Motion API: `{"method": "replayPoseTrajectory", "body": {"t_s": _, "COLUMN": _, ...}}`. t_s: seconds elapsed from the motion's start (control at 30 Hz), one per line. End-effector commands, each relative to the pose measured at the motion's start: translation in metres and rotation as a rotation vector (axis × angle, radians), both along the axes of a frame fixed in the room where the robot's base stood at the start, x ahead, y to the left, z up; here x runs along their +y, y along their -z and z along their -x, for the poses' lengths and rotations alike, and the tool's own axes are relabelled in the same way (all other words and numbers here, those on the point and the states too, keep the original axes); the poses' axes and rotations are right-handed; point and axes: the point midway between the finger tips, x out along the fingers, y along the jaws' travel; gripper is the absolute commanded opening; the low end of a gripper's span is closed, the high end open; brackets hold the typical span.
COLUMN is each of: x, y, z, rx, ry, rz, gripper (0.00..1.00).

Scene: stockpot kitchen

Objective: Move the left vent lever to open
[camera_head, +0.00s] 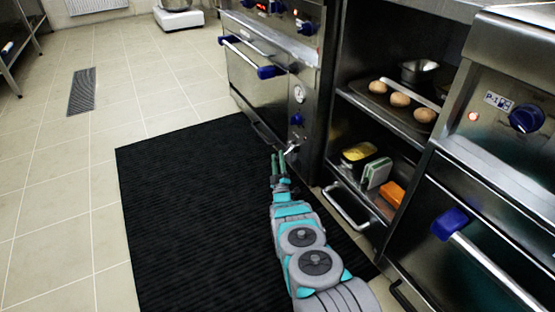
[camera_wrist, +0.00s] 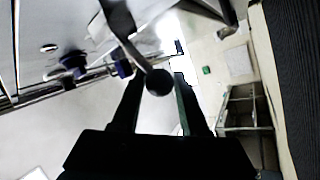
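My gripper (camera_head: 279,160) reaches low towards the front of the left oven, above the black mat. In the wrist view my gripper (camera_wrist: 160,88) has its two dark fingers apart. A dark ball knob (camera_wrist: 158,82) on a thin metal lever (camera_wrist: 130,42) shows between the fingertips, with a gap visible on the right side. I cannot tell whether the left finger touches it. In the head view a small shiny lever (camera_head: 291,150) shows just beyond the fingertips, at the oven's lower right corner; its exact setting is not clear.
The left oven (camera_head: 262,85) has a blue-ended door handle (camera_head: 245,55). To the right, an open shelf (camera_head: 375,108) holds a tray of buns and some containers, with a bar handle (camera_head: 346,207) below. Another oven handle (camera_head: 490,265) juts out at right. The black mat (camera_head: 190,210) is clear.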

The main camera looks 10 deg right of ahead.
Motion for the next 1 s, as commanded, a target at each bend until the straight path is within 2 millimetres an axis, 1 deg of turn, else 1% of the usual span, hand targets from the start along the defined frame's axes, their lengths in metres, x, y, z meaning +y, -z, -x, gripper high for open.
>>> {"method": "replayPoseTrajectory", "body": {"t_s": 0.03, "x": -0.008, "y": 0.006, "z": 0.001, "rx": 0.011, "ry": 0.013, "rz": -0.001, "gripper": 0.47}}
{"method": "replayPoseTrajectory", "body": {"t_s": 0.2, "x": -0.008, "y": 0.006, "z": 0.001, "rx": 0.01, "ry": 0.014, "rz": -0.001, "gripper": 0.67}}
{"method": "replayPoseTrajectory", "body": {"t_s": 0.23, "x": -0.008, "y": 0.005, "z": 0.001, "rx": 0.01, "ry": 0.014, "rz": -0.001, "gripper": 0.69}}
{"method": "replayPoseTrajectory", "body": {"t_s": 0.5, "x": -0.005, "y": 0.004, "z": 0.002, "rx": 0.007, "ry": 0.008, "rz": -0.001, "gripper": 0.69}}
{"method": "replayPoseTrajectory", "body": {"t_s": 0.63, "x": -0.004, "y": 0.007, "z": 0.007, "rx": 0.007, "ry": 0.007, "rz": -0.002, "gripper": 0.69}}
{"method": "replayPoseTrajectory", "body": {"t_s": 0.77, "x": -0.004, "y": 0.013, "z": 0.02, "rx": 0.009, "ry": 0.007, "rz": -0.002, "gripper": 0.69}}
{"method": "replayPoseTrajectory", "body": {"t_s": 1.0, "x": -0.004, "y": 0.03, "z": 0.055, "rx": 0.012, "ry": 0.01, "rz": -0.002, "gripper": 0.69}}
